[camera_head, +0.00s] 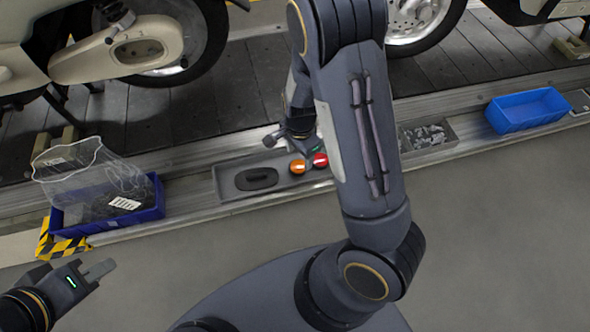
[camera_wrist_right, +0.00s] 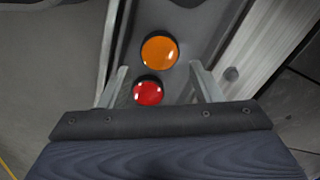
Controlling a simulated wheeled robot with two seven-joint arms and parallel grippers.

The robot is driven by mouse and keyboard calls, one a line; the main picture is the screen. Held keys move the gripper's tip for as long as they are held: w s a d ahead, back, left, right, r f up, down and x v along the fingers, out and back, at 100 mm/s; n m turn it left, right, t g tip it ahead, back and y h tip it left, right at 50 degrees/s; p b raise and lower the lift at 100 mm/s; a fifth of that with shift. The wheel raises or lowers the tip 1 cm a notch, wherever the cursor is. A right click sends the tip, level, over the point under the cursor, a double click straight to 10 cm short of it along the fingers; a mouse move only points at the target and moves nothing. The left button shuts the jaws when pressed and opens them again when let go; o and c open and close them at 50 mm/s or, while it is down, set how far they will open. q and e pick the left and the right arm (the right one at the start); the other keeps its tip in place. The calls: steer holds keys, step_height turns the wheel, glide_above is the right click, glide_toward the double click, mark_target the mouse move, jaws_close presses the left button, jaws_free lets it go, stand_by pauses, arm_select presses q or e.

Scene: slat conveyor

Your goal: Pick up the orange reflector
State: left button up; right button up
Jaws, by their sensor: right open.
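The orange reflector (camera_head: 298,167) is a round, dark-rimmed disc in a shallow grey tray (camera_head: 226,196) at the conveyor's edge. A red reflector (camera_head: 320,160) lies right beside it. My right gripper (camera_head: 290,147) is just above them, partly hidden by my arm. In the right wrist view its fingers (camera_wrist_right: 158,70) are spread apart and empty. There the orange reflector (camera_wrist_right: 160,50) appears just past the fingertips, and the red one (camera_wrist_right: 148,91) lies between the fingers in the picture. My left gripper (camera_head: 85,275) is low at the left, away from the tray; its jaw opening is unclear.
A black oval part (camera_head: 256,179) lies in the same tray. A blue bin (camera_head: 150,208) with a clear bag stands left, a bin of small metal parts (camera_head: 428,136) and an empty blue bin (camera_head: 527,110) right. Motorbikes stand on the slats behind. The front floor is clear.

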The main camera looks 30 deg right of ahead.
mark_target(298, 166)
steer(key=f+b, duration=0.3)
steer(key=f, duration=0.2)
steer(key=shift+a+f, duration=0.1)
steer(key=shift+a, duration=0.1)
steer(key=c, duration=0.7)
steer(key=shift+r+p, duration=0.45)
steer(key=shift+r, duration=0.1)
step_height(298, 166, up, 2)
steer(key=shift+r+p, duration=0.25)
steer(key=shift+p, duration=0.65)
steer(key=s+r+p, duration=0.2)
steer(key=s+r, duration=0.1)
steer(key=s, duration=0.1)
steer(key=s+r+p, duration=0.3)
steer(key=s, duration=0.2)
steer(key=s+r+p, duration=0.2)
steer(key=s+r, duration=0.1)
steer(key=s, duration=0.2)
steer(key=shift+a+r, duration=0.1)
steer(key=shift+r, duration=0.2)
